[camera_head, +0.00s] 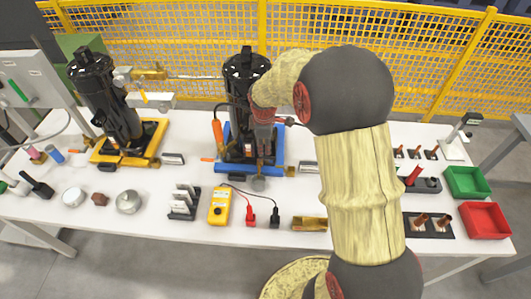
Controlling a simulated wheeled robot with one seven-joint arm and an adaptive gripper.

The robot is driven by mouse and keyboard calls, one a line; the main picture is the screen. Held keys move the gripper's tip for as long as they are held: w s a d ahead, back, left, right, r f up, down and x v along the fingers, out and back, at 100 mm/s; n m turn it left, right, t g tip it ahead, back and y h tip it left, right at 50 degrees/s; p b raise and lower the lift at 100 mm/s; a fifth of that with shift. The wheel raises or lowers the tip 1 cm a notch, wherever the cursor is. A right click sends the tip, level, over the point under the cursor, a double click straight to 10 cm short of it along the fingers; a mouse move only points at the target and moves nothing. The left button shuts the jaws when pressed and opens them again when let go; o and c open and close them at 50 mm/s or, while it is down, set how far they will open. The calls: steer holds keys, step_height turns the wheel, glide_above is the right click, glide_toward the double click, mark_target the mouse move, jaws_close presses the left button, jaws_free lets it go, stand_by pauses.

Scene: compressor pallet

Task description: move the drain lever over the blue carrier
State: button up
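A black compressor (240,82) stands upright on the blue carrier (276,160) at the middle of the table. A small orange tab (208,159) sticks out at the carrier's left edge, and a small brass fitting (290,171) sits at its front right corner. I cannot tell for certain which part is the drain lever. My gripper (260,160) points down in front of the compressor, over the front of the blue carrier, and hides part of both. Its fingertips are small and dark here, so I cannot tell whether they hold anything or touch the carrier.
Another compressor (108,100) stands on a yellow carrier (151,149) at the left. A yellow meter (220,206) with probes lies in front of the blue carrier. Green (467,181) and red (485,219) bins stand at the right. A yellow mesh fence (180,42) runs behind the table.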

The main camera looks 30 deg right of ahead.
mark_target(265, 157)
steer(key=f, duration=0.2)
steer(key=w+f+b, duration=0.1)
steer(key=f, duration=0.2)
steer(key=d+f+b, duration=0.1)
steer(key=f, duration=0.2)
steer(key=shift+w, duration=0.2)
steer(key=c, duration=0.3)
steer(key=c, duration=0.4)
jaws_close()
